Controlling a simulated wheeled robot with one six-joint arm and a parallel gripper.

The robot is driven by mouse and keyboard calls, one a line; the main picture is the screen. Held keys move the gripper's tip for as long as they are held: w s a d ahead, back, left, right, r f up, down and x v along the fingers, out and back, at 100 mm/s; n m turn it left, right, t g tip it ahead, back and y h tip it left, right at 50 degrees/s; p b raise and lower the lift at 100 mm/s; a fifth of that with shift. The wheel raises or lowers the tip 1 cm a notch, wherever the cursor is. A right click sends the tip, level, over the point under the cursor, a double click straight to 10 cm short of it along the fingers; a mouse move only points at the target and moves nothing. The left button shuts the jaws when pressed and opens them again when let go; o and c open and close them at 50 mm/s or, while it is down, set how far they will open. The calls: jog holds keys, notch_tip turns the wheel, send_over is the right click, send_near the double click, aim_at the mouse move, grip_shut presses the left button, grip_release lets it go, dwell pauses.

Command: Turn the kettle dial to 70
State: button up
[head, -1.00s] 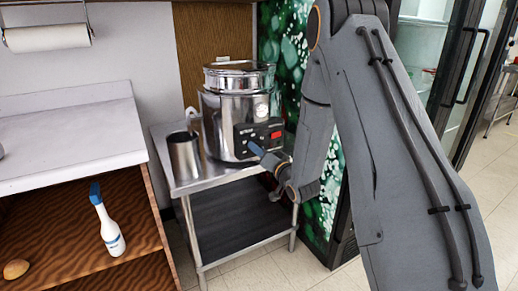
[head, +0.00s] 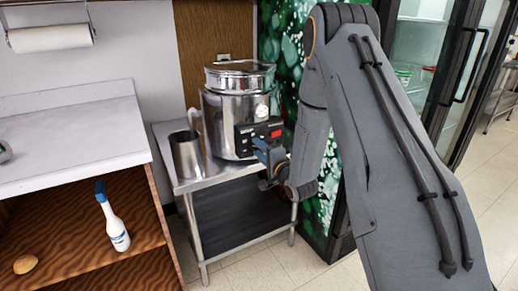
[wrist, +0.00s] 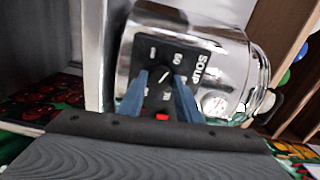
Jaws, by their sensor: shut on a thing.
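The kettle (head: 228,122) is a shiny steel soup pot with a black control panel (head: 243,140) on its front, standing on a steel table. The panel carries a red display (head: 276,133). In the wrist view the kettle (wrist: 216,55) is tilted and the panel shows "SOUP" and white numbers around the dial (wrist: 162,79). My gripper (head: 258,146) reaches the panel from the right. Its blue fingers (wrist: 160,78) are shut on the dial, one on each side. A white pointer mark shows between them; the exact number it points at is unclear. The fingers hide part of the scale.
A steel cup (head: 187,155) stands left of the kettle on the steel table (head: 196,182). A white counter (head: 70,137) is at the left, with a spray bottle (head: 114,225) and a bun (head: 26,264) on the wooden shelf below. A glass-door fridge (head: 425,60) stands behind my arm.

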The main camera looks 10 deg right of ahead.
jog(key=shift+d+m, duration=0.1)
jog(key=shift+m, duration=0.4)
jog(key=o, duration=1)
jog(key=shift+o, duration=0.2)
jog(key=shift+s, duration=0.1)
jog(key=v, duration=0.7)
jog(key=shift+s, duration=0.3)
jog(key=shift+d, duration=0.1)
